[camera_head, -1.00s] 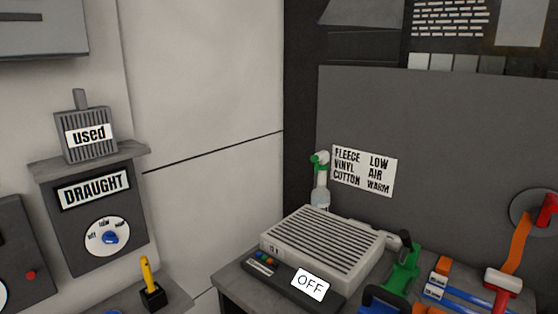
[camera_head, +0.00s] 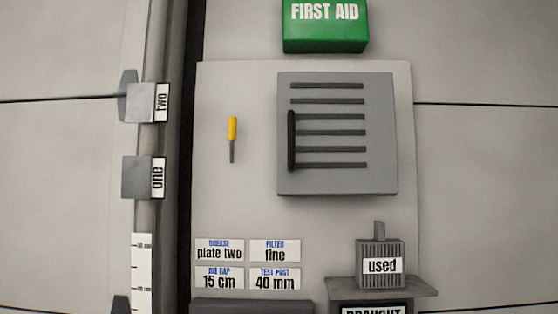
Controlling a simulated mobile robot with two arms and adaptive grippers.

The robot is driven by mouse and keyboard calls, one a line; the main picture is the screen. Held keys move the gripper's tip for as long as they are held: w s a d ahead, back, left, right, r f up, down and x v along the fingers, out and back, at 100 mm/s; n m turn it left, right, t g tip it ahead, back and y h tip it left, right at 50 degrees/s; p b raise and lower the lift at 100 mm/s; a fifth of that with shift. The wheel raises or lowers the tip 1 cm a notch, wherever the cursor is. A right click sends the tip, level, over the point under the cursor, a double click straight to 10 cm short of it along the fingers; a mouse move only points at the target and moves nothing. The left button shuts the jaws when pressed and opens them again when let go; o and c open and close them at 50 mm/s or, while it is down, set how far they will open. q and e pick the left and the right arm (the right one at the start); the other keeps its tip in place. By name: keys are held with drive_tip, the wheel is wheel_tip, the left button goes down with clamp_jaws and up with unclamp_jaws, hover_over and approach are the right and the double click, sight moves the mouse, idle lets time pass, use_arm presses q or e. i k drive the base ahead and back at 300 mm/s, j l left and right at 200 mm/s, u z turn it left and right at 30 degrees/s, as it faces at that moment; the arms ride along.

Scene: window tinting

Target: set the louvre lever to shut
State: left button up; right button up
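A grey louvre panel (camera_head: 384,150) with several dark horizontal slats is on the pale wall board. A dark upright bar (camera_head: 291,140) stands at the left ends of the lower slats. Left of the panel, a small lever (camera_head: 232,138) with a yellow grip above and a thin grey stem below stands upright. No marking of its settings is readable, so I cannot tell which setting it is at. Neither of my grippers shows in this view.
A green first aid box (camera_head: 325,30) is above the panel. A grey filter labelled "used" (camera_head: 380,250) stands on a shelf at lower right. Labels (camera_head: 219,250) are below the lever. A post (camera_head: 150,205) with blocks marked "one" and "two" is at left.

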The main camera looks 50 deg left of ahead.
sight(232, 120)
drive_tip(key=u, duration=1.9)
drive_tip(key=z, duration=0.3)
